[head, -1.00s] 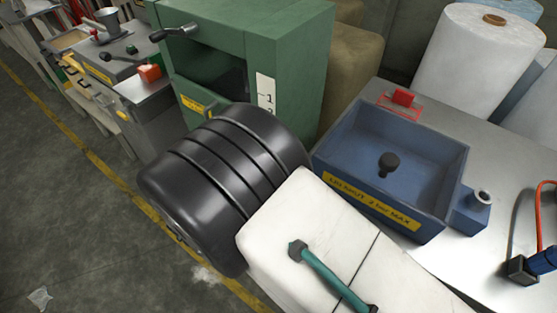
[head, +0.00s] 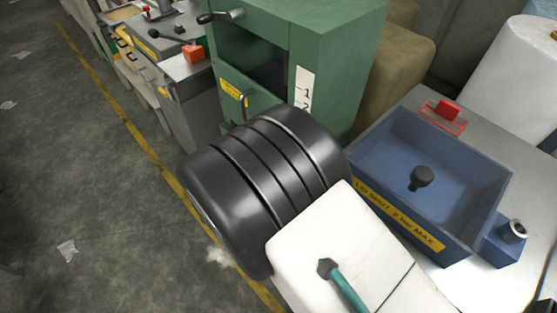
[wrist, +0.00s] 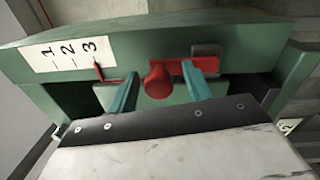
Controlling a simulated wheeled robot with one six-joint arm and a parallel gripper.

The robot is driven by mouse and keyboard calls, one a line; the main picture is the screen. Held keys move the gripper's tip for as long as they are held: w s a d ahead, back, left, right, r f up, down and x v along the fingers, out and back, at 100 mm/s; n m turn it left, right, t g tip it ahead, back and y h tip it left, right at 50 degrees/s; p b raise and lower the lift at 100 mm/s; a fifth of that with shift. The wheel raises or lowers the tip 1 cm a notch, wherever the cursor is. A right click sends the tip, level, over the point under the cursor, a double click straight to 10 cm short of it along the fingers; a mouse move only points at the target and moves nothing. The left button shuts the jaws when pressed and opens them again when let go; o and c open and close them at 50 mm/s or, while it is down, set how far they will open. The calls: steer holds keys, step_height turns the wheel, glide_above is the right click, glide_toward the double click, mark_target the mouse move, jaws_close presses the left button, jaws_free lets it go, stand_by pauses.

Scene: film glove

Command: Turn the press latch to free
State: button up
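The green press (head: 345,65) stands beyond my arm in the head view, with a white number strip (head: 304,92) on its side. In the wrist view the press (wrist: 235,45) fills the upper part, and its strip (wrist: 68,54) reads 1, 2, 3, with a thin red pointer by the 3. A red latch with a round knob (wrist: 158,80) and a flat red bar sits right of the strip, beside a grey plate. My gripper (wrist: 163,84) is open, its teal fingers on either side of the knob, with visible gaps. The head view hides my gripper behind my arm.
A blue tray (head: 395,205) with a black knob inside stands on the grey bench at right, with a red clip (head: 441,115) behind it. A large white roll (head: 505,75) stands behind. Machines line the left back. The floor (head: 80,180) at left is mostly clear.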

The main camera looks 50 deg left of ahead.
steer(key=shift+s, duration=0.15)
steer(key=s, duration=0.7)
steer(key=shift+s+f, duration=0.15)
steer(key=shift+s, duration=0.1)
stand_by(0.3)
